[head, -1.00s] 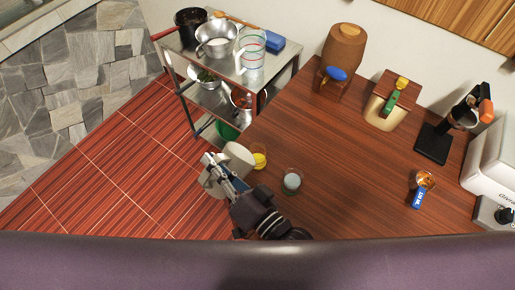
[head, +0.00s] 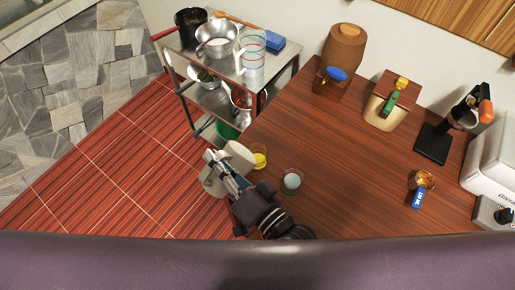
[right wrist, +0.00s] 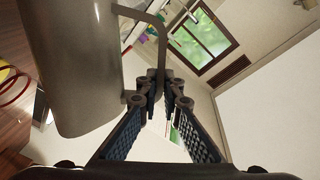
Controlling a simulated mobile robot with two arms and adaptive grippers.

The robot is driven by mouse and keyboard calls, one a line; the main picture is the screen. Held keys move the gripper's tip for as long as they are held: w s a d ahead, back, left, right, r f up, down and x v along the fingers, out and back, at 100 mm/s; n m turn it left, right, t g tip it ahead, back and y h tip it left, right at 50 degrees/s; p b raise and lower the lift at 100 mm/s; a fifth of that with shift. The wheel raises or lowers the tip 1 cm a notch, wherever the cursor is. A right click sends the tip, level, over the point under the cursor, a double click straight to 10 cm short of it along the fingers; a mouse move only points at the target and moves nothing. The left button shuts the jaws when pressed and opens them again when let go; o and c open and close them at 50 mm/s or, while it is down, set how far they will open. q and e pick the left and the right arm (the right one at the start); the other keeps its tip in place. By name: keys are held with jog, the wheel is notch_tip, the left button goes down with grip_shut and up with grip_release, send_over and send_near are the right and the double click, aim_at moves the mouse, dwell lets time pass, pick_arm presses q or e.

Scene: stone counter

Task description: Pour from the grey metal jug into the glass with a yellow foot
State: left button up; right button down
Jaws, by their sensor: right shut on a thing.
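The grey metal jug (head: 239,154) is held off the left edge of the wooden counter, tilted toward the glass with a yellow foot (head: 259,158). The jug's near side partly overlaps that glass's left side in the head view; whether they touch, I cannot tell. My right gripper (head: 218,168) is shut on the jug's handle. In the right wrist view, the jug's body (right wrist: 75,65) fills the upper left, and its handle runs down between the fingers (right wrist: 163,90). No liquid stream shows. My left gripper is not in view.
A second glass with a whitish foot (head: 292,181) stands just right of the yellow-footed one. A steel cart (head: 183,66) with pots and a measuring jug stands behind. The counter's middle is clear.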

jog(key=shift+w+d+r+m, duration=0.3)
jog(key=shift+r+m, duration=0.15)
jog(key=shift+w+d+r+m, duration=0.25)
jog(key=shift+d+r+m, duration=0.05)
jog(key=shift+r+m, duration=0.15)
dwell(2.6)
